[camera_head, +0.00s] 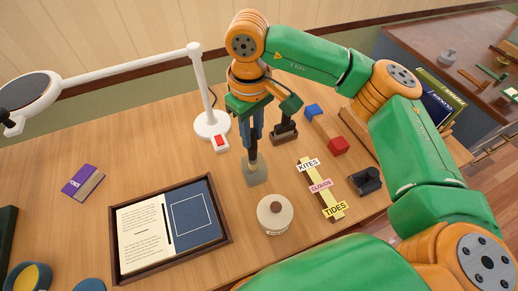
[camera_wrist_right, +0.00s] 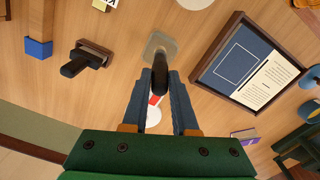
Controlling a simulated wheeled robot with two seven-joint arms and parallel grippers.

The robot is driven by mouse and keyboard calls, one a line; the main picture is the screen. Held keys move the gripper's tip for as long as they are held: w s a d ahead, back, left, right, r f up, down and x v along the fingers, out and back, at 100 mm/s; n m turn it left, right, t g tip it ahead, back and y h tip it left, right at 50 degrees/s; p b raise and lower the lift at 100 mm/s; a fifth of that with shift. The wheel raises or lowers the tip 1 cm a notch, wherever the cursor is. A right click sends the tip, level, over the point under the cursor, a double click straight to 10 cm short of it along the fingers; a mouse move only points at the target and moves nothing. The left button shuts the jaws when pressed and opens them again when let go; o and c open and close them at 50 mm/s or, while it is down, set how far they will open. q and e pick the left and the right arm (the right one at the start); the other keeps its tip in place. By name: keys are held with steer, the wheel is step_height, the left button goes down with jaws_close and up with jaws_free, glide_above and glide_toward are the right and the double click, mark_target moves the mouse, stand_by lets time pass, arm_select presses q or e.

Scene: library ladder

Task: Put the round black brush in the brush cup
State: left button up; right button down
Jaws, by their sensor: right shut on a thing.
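My right gripper (camera_head: 253,139) points down over the middle of the table, its blue fingers shut on a dark upright piece, seemingly the round black brush (camera_head: 252,157). In the right wrist view the black piece (camera_wrist_right: 159,74) sits between the fingertips (camera_wrist_right: 158,84). Just below it is a pale grey square piece (camera_head: 255,175), also visible in the right wrist view (camera_wrist_right: 160,44). I cannot tell if this is the brush cup, or whether the black piece stands in it, on it or above it. My left gripper is not in view.
A dark block with a handle (camera_head: 284,134) stands right of my gripper. A lidded round pot (camera_head: 275,214), label strip (camera_head: 321,187) and framed tray (camera_head: 226,246) lie nearer. A white lamp (camera_head: 209,124) stands left. Table between the purple book (camera_head: 83,181) and lamp is clear.

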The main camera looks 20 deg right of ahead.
mark_target(253, 147)
step_height(253, 147, down, 5)
steer(key=shift+d+r+p, duration=0.1)
steer(key=shift+r+p, duration=0.1)
steer(key=shift+p, duration=0.25)
steer(key=shift+f, duration=0.1)
steer(key=shift+f+b, duration=0.2)
steer(key=shift+b, duration=0.1)
steer(key=c, duration=0.7)
jaws_free()
steer(key=shift+r, duration=0.1)
